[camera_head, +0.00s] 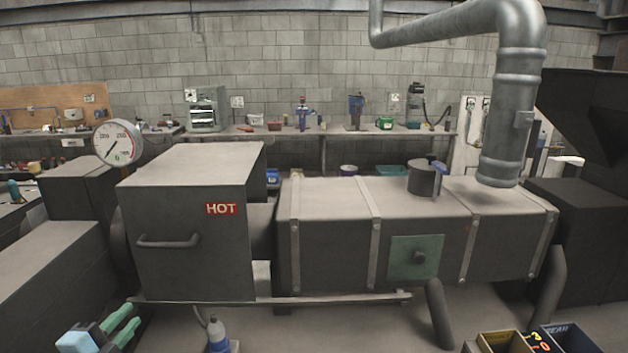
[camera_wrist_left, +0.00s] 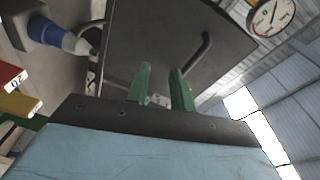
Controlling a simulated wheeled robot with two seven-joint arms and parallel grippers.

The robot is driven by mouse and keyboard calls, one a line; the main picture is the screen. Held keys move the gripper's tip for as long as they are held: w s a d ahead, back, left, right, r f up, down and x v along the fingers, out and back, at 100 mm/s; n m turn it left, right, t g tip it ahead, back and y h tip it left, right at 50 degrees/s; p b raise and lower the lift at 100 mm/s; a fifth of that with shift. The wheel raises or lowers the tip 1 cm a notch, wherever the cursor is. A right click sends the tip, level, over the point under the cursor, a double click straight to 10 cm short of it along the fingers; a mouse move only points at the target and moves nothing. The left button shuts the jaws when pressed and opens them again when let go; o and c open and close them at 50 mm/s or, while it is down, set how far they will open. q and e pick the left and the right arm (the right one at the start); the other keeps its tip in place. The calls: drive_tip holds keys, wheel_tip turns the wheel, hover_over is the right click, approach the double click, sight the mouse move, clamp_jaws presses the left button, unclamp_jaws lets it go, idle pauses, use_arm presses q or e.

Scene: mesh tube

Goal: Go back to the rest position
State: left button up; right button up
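My left gripper (camera_head: 122,326) is at the bottom left of the head view, with green fingers and a light blue body. Its two fingers stand apart with nothing between them. In the left wrist view the same gripper (camera_wrist_left: 162,88) shows both green fingers apart, in front of the dark box door with its bar handle (camera_wrist_left: 197,55). In the head view this dark box (camera_head: 180,255) carries a red HOT label (camera_head: 221,209) and a handle (camera_head: 168,242), and its front looks closed. The gripper is below and left of the handle, apart from it. My right gripper is not in view.
A long dark duct (camera_head: 335,240) with a green plate (camera_head: 415,258) runs right, under a large grey pipe (camera_head: 515,100). A round gauge (camera_head: 118,142) is at left. Bins (camera_head: 500,343) are at bottom right.

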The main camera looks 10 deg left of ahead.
use_arm(q)
drive_tip(key=s+d+f+n+g, duration=0.7)
drive_tip(key=s+d, duration=0.2)
drive_tip(key=s, duration=0.3)
drive_tip(key=s+d+f+n+g, duration=0.65)
drive_tip(key=s+d, duration=0.35)
drive_tip(key=s, duration=0.2)
wheel_tip(320, 180, down, 28)
drive_tip(key=s+r+g+b, duration=0.1)
drive_tip(key=s+g+b, duration=0.1)
drive_tip(key=b, duration=0.2)
drive_tip(key=s+a+f+g+b, duration=0.1)
drive_tip(key=s+a+f+b, duration=0.2)
drive_tip(key=s+f, duration=1.3)
wheel_tip(320, 180, down, 5)
drive_tip(key=shift+s+a+r+y+b, duration=0.15)
drive_tip(key=shift+s+y+b, duration=0.2)
drive_tip(key=shift+b, duration=0.25)
